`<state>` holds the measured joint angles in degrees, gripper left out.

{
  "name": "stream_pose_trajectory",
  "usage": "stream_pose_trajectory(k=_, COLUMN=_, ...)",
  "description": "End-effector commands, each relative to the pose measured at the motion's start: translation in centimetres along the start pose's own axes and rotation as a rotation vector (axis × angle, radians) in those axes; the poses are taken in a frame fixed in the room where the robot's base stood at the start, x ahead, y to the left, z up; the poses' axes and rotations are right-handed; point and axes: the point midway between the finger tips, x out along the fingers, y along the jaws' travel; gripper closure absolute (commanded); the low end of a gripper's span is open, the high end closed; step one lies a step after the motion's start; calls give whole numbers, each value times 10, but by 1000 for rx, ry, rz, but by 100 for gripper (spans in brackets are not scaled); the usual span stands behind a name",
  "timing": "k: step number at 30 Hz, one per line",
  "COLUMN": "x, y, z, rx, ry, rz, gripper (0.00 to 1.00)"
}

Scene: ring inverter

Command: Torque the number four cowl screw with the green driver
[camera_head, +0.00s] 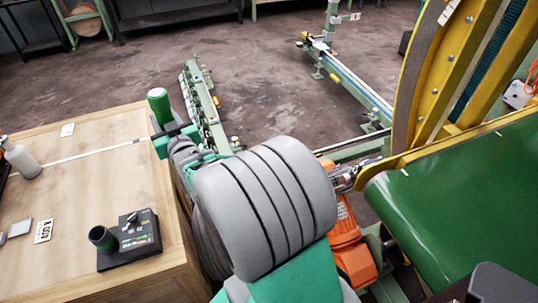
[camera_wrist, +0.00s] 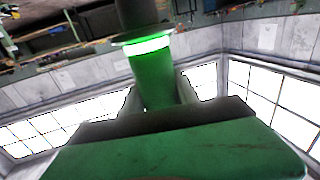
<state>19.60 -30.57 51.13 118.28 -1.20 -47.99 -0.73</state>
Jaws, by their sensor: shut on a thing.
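The green driver (camera_head: 158,104) stands about upright in my gripper (camera_head: 170,138), near the right edge of the wooden table. In the wrist view the driver (camera_wrist: 154,78) is a green cylinder with a bright white band and a dark upper part. The jaws of my gripper (camera_wrist: 160,104) are shut on it from both sides. My grey, ribbed arm hides part of the middle of the head view. A large machine with a curved yellow frame (camera_head: 424,70) and a smooth green cover (camera_head: 460,200) is at the right. I cannot make out the number four cowl screw.
The wooden table (camera_head: 60,185) holds a black base (camera_head: 140,245) with a dark green round holder, a grey bottle (camera_head: 22,160) and small flat cards. Green rails (camera_head: 205,105) and an orange unit (camera_head: 350,255) lie between table and machine. Bare floor is behind.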

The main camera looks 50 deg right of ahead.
Motion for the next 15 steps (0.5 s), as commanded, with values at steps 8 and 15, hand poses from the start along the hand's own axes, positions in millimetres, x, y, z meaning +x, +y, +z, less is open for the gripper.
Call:
stream_pose_trajectory(k=8, x=26, y=132, z=114, rx=3, ry=7, rz=230, gripper=100)
stream_pose_trajectory(k=15, x=19, y=249, z=192, rx=4, ry=4, rz=418, gripper=100)
